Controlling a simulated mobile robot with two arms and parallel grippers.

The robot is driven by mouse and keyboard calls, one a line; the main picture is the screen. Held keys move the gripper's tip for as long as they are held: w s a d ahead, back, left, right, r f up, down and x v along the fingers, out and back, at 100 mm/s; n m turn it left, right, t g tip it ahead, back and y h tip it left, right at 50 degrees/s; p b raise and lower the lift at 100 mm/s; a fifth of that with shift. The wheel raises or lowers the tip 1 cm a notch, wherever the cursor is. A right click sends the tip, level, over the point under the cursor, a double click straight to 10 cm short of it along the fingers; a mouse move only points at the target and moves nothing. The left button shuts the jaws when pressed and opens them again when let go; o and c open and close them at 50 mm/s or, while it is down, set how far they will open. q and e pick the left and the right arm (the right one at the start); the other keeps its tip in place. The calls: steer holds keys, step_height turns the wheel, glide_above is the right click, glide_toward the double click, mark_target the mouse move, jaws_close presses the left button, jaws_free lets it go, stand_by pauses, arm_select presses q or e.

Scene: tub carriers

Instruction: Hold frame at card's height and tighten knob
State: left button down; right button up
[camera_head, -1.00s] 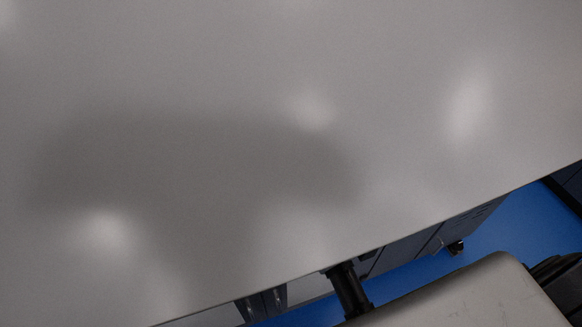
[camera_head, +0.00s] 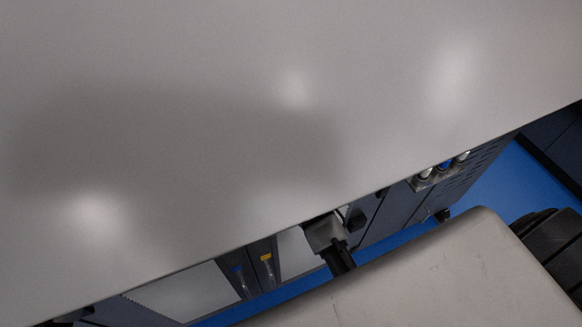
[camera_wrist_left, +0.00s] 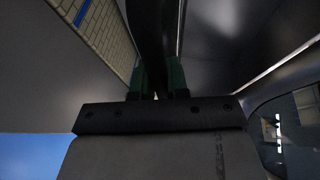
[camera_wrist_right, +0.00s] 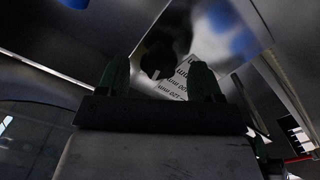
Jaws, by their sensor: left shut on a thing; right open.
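In the left wrist view my left gripper (camera_wrist_left: 157,66) has its green fingers shut on a dark upright bar (camera_wrist_left: 152,30), which I take to be part of the frame. In the right wrist view my right gripper (camera_wrist_right: 160,66) is open. A dark round knob (camera_wrist_right: 158,50) shows between and beyond its green fingers; I cannot tell whether they touch it. A white card (camera_wrist_right: 183,77) with printed lettering, apparently "120 mm", lies behind the right-hand finger, partly hidden. Neither gripper is visible in the head view.
A large plain grey surface (camera_head: 250,110) fills most of the head view and hides what is behind it. Below its edge are dark cabinet fronts with a yellow tag (camera_head: 266,257) and a blue tag (camera_head: 238,268), and blue floor (camera_head: 510,190).

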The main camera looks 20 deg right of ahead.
steer(key=s, duration=1)
steer(key=w+m, duration=0.7)
steer(key=w, duration=0.3)
steer(key=shift+w+d+r, duration=0.15)
steer(key=shift+w+r, duration=0.05)
steer(key=shift+w, duration=0.1)
